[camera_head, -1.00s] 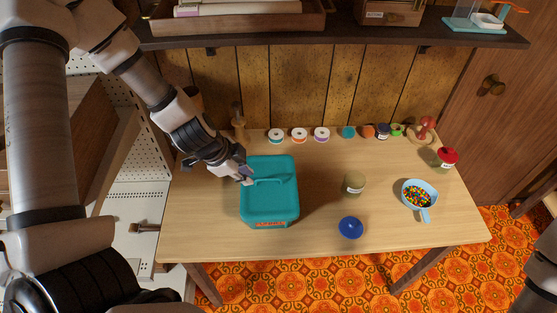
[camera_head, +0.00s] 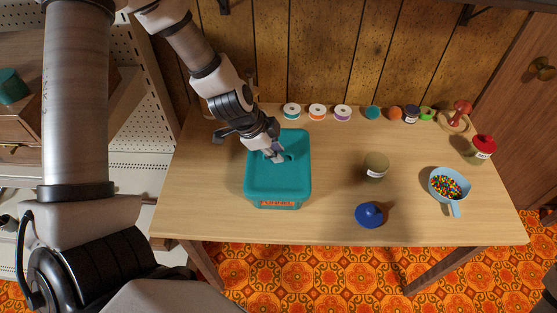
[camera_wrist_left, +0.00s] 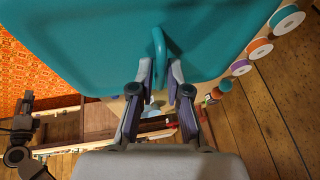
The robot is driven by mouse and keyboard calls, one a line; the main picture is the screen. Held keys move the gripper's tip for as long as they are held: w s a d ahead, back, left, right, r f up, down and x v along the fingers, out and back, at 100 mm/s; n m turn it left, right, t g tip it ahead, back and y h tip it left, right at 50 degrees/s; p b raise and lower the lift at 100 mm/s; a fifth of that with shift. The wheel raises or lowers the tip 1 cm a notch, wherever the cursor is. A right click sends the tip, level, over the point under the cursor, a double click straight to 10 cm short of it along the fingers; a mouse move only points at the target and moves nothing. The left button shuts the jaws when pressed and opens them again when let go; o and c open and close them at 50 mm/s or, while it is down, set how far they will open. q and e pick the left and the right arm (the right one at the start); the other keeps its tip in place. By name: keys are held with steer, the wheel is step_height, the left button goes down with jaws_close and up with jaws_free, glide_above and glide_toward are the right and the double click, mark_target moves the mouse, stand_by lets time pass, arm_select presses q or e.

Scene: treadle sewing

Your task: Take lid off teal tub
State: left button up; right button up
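The teal tub (camera_head: 264,203) stands on the wooden table, with an orange label on its front. Its teal lid (camera_head: 270,182) sits on top and has a raised loop handle (camera_wrist_left: 158,45). My left gripper (camera_head: 278,157) reaches down from the upper left to the handle, partly covering it in the head view. In the left wrist view, the fingers of this gripper (camera_wrist_left: 161,72) stand on either side of the handle, with a narrow gap beside it. They look open, not closed on it. My right gripper does not show.
An olive jar (camera_head: 376,168), a blue lid (camera_head: 370,214) and a light blue scoop of colored beads (camera_head: 455,201) lie right of the tub. Several ribbon spools (camera_head: 317,112) line the back edge. A red-lidded jar (camera_head: 484,149) stands far right.

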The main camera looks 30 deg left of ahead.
arm_select(q)
steer(key=shift+w, duration=0.1)
jaws_close()
step_height(320, 180, up, 10)
steer(key=p, duration=0.9)
